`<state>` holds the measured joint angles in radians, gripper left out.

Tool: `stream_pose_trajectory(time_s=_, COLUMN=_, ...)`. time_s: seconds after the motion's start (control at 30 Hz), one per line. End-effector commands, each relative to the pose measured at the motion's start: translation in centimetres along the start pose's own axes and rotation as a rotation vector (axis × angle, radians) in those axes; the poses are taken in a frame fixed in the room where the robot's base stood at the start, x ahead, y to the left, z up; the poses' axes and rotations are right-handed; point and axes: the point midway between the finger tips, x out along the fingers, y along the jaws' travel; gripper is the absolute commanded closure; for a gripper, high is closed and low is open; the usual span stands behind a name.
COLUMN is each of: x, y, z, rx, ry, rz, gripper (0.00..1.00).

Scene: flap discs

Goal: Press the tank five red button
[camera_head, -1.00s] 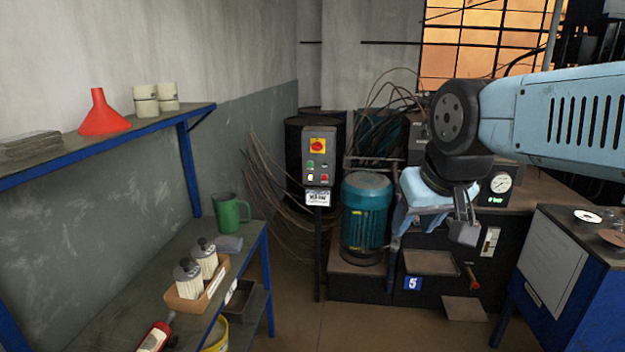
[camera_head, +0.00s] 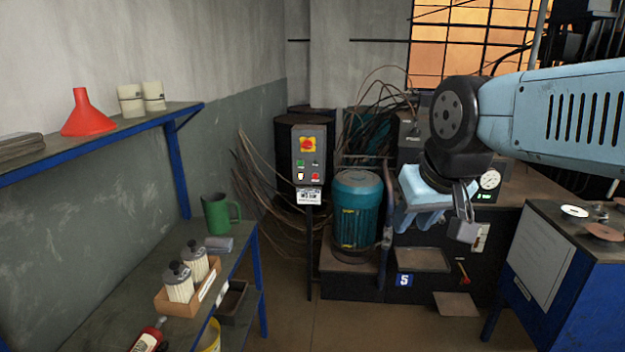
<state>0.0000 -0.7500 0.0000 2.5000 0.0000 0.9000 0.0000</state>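A grey control box (camera_head: 309,155) stands on a thin dark post left of the teal motor. It bears a red knob on a yellow plate (camera_head: 308,145) and small buttons below, among them a red button (camera_head: 315,176) at the lower right and a green button (camera_head: 300,163) at the upper left. A white label (camera_head: 308,196) hangs under it, too small to read surely. A blue "5" plate (camera_head: 405,280) is on the dark tank unit to the right. My gripper (camera_head: 463,222) hangs right of the box, clear of it, in front of the unit. Its finger gap is not clear.
The teal motor (camera_head: 356,212) stands between the box and my gripper. A shelf bench at left holds a green mug (camera_head: 219,214) and a tray of filters (camera_head: 188,286). A blue cabinet (camera_head: 560,262) stands at right. Open floor lies in the middle foreground.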

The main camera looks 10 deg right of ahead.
Motion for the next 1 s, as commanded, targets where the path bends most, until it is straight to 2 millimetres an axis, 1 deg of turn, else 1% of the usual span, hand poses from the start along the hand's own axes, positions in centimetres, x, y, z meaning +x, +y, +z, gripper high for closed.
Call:
stream_pose_trajectory(time_s=0.03, x=0.00, y=0.00, z=0.00, rx=0.000, ry=0.000, rz=0.000, gripper=0.72)
stream_pose_trajectory(time_s=0.33, x=0.00, y=0.00, z=0.00, rx=0.000, ry=0.000, rz=0.000, gripper=1.00)
stream_pose_trajectory(time_s=1.0, x=0.00, y=0.00, z=0.00, rx=0.000, ry=0.000, rz=0.000, gripper=1.00)
